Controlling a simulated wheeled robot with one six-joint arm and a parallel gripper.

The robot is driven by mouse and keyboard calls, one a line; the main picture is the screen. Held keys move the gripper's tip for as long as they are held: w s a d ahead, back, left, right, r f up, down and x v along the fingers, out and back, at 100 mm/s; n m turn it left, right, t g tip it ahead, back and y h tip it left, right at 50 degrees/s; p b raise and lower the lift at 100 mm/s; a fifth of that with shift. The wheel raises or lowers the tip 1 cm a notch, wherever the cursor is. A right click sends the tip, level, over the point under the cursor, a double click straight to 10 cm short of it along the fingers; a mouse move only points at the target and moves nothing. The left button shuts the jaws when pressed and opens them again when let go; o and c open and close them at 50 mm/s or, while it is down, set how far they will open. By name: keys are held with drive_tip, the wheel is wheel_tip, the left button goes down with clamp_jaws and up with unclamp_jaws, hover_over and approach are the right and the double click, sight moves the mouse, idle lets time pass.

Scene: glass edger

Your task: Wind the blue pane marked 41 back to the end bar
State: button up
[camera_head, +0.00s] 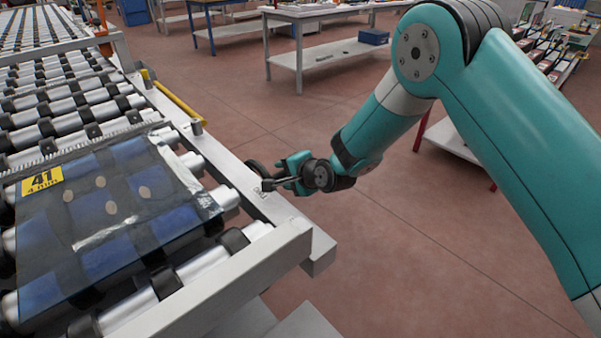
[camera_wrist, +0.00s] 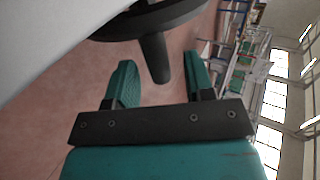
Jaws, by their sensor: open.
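The blue pane (camera_head: 165,222) lies flat on the roller bed at the left of the head view. It has a yellow "41" label (camera_head: 42,180) at its far left corner and several pale oval spots. A white bar (camera_head: 215,285) crosses the near end of the bed; bare rollers show between it and the pane. A dark handwheel (camera_head: 256,168) is at the bed's right side; in the wrist view its rim (camera_wrist: 150,20) carries a peg handle (camera_wrist: 155,58). My gripper (camera_head: 276,181) is open, its fingers (camera_wrist: 160,72) on either side of the peg, with gaps visible.
The white side rail (camera_head: 215,155) runs along the bed, with a yellow rod (camera_head: 178,98) and a short post beside it. A brush-like strip (camera_head: 75,150) lies beyond the pane. Work tables (camera_head: 318,50) stand at the back.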

drive_tip(key=b+v, duration=0.1)
drive_tip(key=v, duration=1.6)
drive_tip(key=shift+b, duration=0.3)
drive_tip(key=shift+r, duration=0.1)
